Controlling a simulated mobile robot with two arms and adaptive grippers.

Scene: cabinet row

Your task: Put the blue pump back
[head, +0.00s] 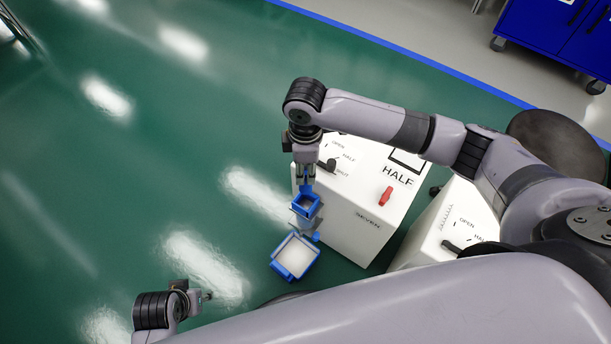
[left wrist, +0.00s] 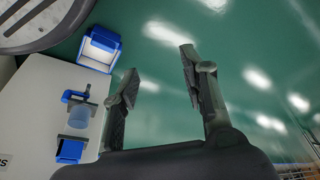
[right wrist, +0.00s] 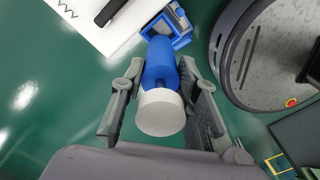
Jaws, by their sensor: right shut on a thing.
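My right gripper (head: 306,184) is shut on the blue pump at the front side of the white cabinet labelled SEVEN (head: 365,215). In the right wrist view the blue pump (right wrist: 160,62) is a blue cylinder with a round white end towards the camera, between the fingers. In the head view the gripper hides most of it. Just below the gripper is a square blue holder (head: 306,205), also in the left wrist view (left wrist: 70,150). My left gripper (head: 207,296) is empty and apart from the cabinet; its fingers stand open in the left wrist view (left wrist: 158,78).
Below the holder are a translucent cup (left wrist: 82,115) and a blue-rimmed tray (head: 293,276). The cabinet top carries a black dial lever, a HALF sign and a red handle (head: 386,196). A second white cabinet (head: 430,240) stands to the right. Green floor to the left is clear.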

